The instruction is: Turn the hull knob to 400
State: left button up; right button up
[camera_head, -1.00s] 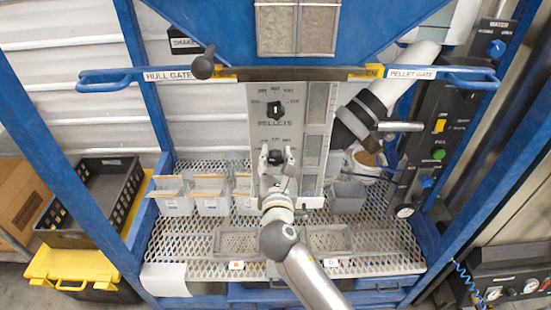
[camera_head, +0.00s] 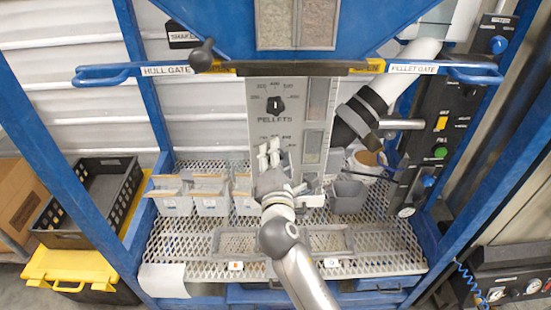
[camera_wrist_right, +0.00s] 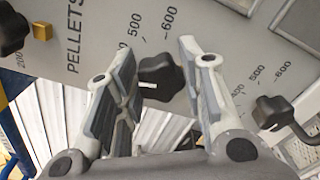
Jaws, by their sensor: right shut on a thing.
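The grey dial panel (camera_head: 259,105) stands upright in the middle of the head view. Its upper black knob (camera_head: 275,105) is above the word PELLETS. My right gripper (camera_head: 269,153) is at the lower dial and hides its knob in the head view. In the right wrist view, my gripper's fingers (camera_wrist_right: 160,92) are on either side of a black lobed knob (camera_wrist_right: 160,78), the hull knob. Its white mark points left, towards one finger. My left gripper is out of view.
Another black knob (camera_wrist_right: 278,113) sits to the right in the wrist view. Blue posts (camera_head: 60,130) flank the shelf.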

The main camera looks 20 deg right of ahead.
jog(key=shift+m, duration=0.9)
jog(key=o, duration=1)
jog(key=shift+o, duration=0.2)
jog(key=v, duration=1.2)
